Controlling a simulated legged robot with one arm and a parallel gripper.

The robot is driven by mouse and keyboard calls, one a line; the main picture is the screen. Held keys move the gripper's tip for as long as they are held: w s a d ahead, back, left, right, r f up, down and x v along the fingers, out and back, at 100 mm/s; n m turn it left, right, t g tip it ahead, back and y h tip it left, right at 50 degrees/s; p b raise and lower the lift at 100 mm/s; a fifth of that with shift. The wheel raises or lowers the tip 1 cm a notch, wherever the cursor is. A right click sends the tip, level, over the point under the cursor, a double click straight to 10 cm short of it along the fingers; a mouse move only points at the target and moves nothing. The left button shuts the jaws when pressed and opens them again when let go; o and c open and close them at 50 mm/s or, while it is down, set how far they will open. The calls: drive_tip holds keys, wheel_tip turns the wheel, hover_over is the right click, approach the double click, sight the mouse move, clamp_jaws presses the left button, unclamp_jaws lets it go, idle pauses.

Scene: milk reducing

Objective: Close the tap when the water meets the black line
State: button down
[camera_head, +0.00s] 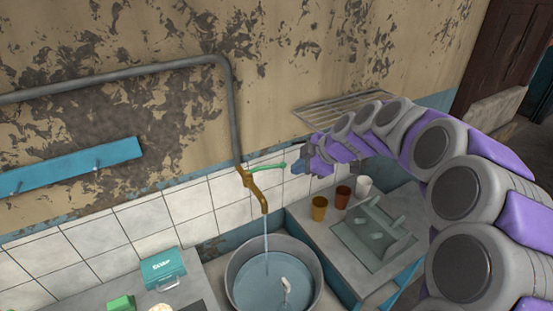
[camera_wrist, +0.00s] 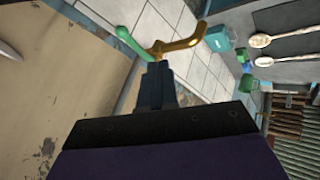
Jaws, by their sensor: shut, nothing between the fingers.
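The tap has a brass body and spout (camera_head: 257,188) with a green handle (camera_head: 268,166) pointing right in the head view. In the wrist view the brass spout (camera_wrist: 188,43) and green handle (camera_wrist: 131,43) lie just beyond my fingers. A thin stream of water (camera_head: 267,238) runs from the spout into a round metal basin (camera_head: 233,269). Water (camera_head: 258,287) stands in the basin; I cannot make out a black line. My gripper (camera_head: 293,168) is shut and empty, just right of the handle's tip in the head view. The wrist view shows its fingers (camera_wrist: 157,78) together.
Three cups, amber (camera_head: 319,208), brown (camera_head: 342,197) and white (camera_head: 363,185), stand on the counter right of the basin. A wire rack (camera_head: 345,108) is on the wall behind my arm. A teal box (camera_head: 163,268) and a green block (camera_head: 120,304) lie at the lower left.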

sight(265, 169)
drive_tip(key=w+a+f, duration=0.5)
drive_tip(key=w+f, duration=0.2)
drive_tip(key=shift+a+n+b, duration=0.25)
drive_tip(key=shift+n+b, duration=0.05)
drive_tip(key=shift+b, duration=0.1)
drive_tip(key=shift+w+a, duration=0.1)
drive_tip(key=shift+a, duration=0.1)
drive_tip(key=shift+w+a, duration=0.1)
